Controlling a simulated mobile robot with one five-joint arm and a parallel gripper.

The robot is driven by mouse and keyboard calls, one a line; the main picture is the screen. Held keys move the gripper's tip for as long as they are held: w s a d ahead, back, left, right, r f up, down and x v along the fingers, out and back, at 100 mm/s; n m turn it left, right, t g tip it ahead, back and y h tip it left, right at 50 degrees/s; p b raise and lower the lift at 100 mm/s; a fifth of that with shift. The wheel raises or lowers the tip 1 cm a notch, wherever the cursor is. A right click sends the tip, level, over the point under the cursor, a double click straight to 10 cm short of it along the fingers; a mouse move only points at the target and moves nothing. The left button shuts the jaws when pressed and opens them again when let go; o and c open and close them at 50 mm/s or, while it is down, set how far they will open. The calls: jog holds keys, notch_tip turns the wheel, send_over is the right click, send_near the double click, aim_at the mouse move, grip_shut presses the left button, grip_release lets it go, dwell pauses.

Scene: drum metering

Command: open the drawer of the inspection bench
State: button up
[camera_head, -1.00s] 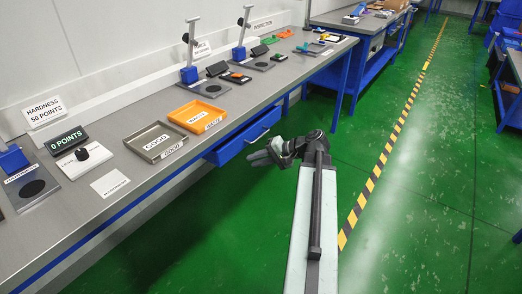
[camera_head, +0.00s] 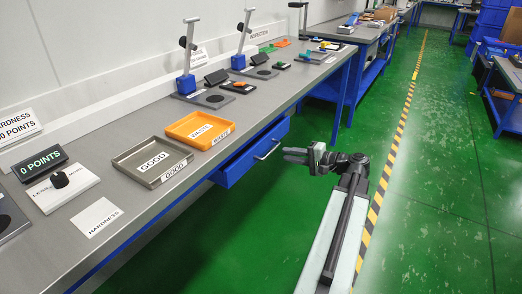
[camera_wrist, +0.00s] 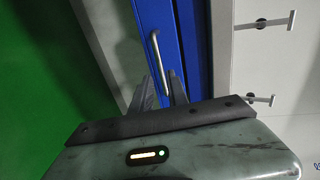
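The blue drawer (camera_head: 252,156) of the inspection bench (camera_head: 150,205) hangs under the tabletop, and its front looks shut. A metal bar handle (camera_head: 267,150) runs along its front. The drawer front (camera_wrist: 180,28) and the handle (camera_wrist: 159,60) also show in the wrist view, just ahead of the fingers. My gripper (camera_head: 287,154) is to the right of the drawer front, pointing left toward it. In the wrist view the two dark fingers of my gripper (camera_wrist: 160,84) are apart, with a gap between them near the handle's lower end. I see no contact with the handle.
On the bench stand a grey GOOD tray (camera_head: 122,161), an orange WASTE tray (camera_head: 174,130) and two gauge stands with blue bases (camera_head: 186,85). The green floor (camera_head: 262,215) beside the bench is clear. A yellow-black stripe (camera_head: 404,120) runs along the aisle.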

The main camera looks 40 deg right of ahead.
aim_at(271, 151)
jog(key=b+x, duration=0.1)
jog(key=x, duration=0.7)
jog(key=shift+w+b, duration=0.1)
jog(key=shift+b, duration=0.2)
grip_shut()
dwell(1.0)
